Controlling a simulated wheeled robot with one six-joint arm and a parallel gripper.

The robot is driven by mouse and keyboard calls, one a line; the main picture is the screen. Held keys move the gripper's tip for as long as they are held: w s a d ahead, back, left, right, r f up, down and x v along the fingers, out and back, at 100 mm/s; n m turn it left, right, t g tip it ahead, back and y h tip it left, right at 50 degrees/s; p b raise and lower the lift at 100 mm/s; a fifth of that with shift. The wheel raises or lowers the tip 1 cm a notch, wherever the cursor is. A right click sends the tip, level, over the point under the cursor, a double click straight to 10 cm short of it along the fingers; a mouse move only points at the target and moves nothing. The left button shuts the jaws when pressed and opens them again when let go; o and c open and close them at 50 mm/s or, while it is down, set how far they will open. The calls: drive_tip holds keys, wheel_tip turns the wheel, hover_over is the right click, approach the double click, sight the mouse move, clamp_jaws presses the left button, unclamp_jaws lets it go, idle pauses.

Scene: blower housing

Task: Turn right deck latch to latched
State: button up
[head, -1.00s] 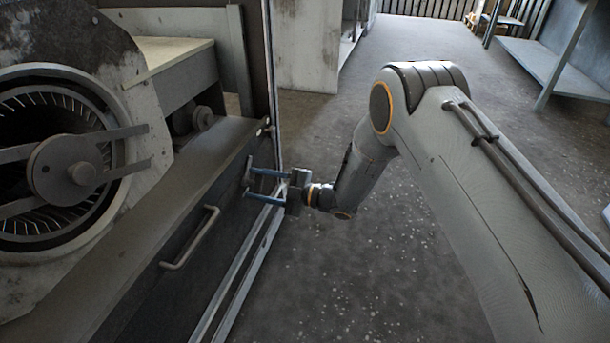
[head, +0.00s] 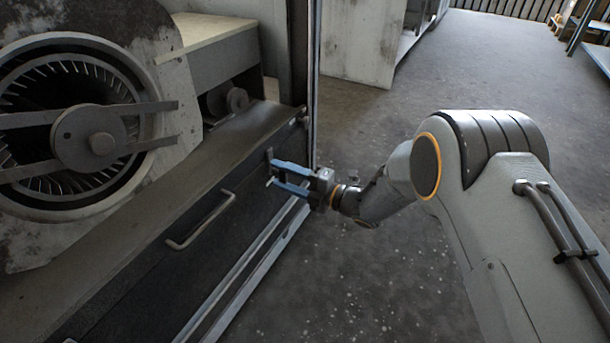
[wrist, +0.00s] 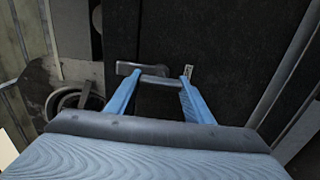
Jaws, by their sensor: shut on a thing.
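The right deck latch (head: 269,154) is a small dark grey lever on the dark front panel (head: 150,270), near its far right end. In the wrist view the latch (wrist: 126,68) shows as a short bar running across between the blue fingertips. My gripper (head: 271,174) reaches the panel from the right with its two blue fingers around the latch bar. In the wrist view my gripper (wrist: 161,77) has a fingertip at each side of the bar, shut on it. The fingers partly hide the latch in the head view, so its exact angle is hard to tell there.
A pale bar handle (head: 200,222) sticks out of the panel left of my gripper. A thin upright frame edge (head: 313,85) stands just behind the latch. The blower wheel (head: 90,140) is at the left. Open floor (head: 400,280) lies to the right.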

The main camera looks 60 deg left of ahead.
drive_tip(key=shift+f, duration=0.1)
idle(0.4)
drive_tip(key=o, duration=1.5)
drive_tip(key=shift+w+d, duration=0.2)
drive_tip(key=p+v, duration=0.2)
drive_tip(key=v, duration=0.5)
drive_tip(key=shift+d, duration=0.1)
